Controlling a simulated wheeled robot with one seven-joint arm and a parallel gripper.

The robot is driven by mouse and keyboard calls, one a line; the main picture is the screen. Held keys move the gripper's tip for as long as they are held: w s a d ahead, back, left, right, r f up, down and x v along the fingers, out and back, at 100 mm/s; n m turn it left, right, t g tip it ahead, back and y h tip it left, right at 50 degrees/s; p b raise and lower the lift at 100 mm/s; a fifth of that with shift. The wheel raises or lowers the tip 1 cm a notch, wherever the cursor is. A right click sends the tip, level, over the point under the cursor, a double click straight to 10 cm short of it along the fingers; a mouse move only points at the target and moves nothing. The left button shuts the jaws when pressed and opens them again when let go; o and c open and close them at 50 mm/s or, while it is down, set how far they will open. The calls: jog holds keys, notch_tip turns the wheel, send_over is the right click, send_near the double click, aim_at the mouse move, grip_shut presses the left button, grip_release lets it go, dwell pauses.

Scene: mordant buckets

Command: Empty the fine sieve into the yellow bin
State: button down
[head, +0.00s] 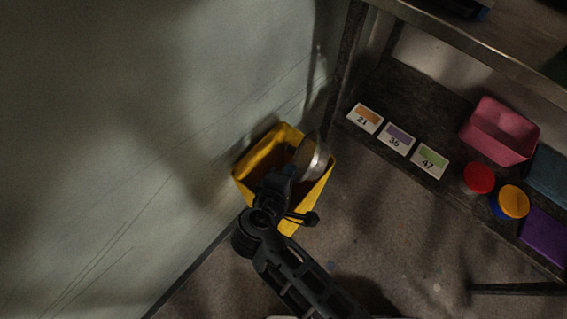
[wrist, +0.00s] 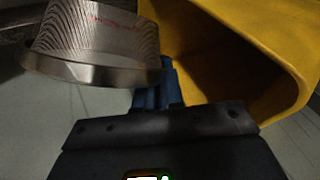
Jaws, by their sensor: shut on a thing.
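The fine sieve (head: 318,156), a round metal-rimmed sieve, is tilted steeply on its side over the right part of the yellow bin's opening. The yellow bin (head: 260,152) stands on the floor by the wall. My gripper (head: 291,171) is over the bin, shut on the sieve at its edge. In the wrist view my gripper's blue fingers (wrist: 157,88) meet the sieve (wrist: 90,68) at the right end of its rim. Its ridged side bears faint red marks. The yellow bin (wrist: 235,28) fills the right there. The sieve's contents and the bin's bottom are hidden or too dark to tell.
A shelf unit stands right of the bin. Its lower shelf holds cards marked 21 (head: 364,118), 36 (head: 397,138) and 47 (head: 430,161), a pink tub (head: 500,130), and red (head: 478,178) and orange (head: 513,201) lidded pots. The floor (head: 390,235) in front is mostly clear.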

jog(key=shift+a+n+h, duration=0.15)
jog(key=shift+n+h, duration=0.15)
jog(key=shift+n, duration=0.1)
dwell(0.3)
jog(key=shift+w+a+n+h+b, duration=0.2)
jog(key=shift+a+n+h+b, duration=0.2)
jog(key=shift+a+h+b, duration=0.25)
dwell(0.4)
notch_tip(320, 180, up, 7)
jog(key=n+h+p, duration=0.1)
jog(key=p, duration=0.6)
jog(key=shift+r, duration=0.15)
jog(key=shift+a+h, duration=0.25)
jog(key=shift+h, duration=0.5)
dwell(1.1)
jog(key=f+y+b, duration=0.1)
jog(key=f+m+y+b, duration=0.1)
jog(key=f+b, duration=0.1)
jog(key=shift+d+f+g, duration=0.2)
jog(key=shift+f+g, duration=0.1)
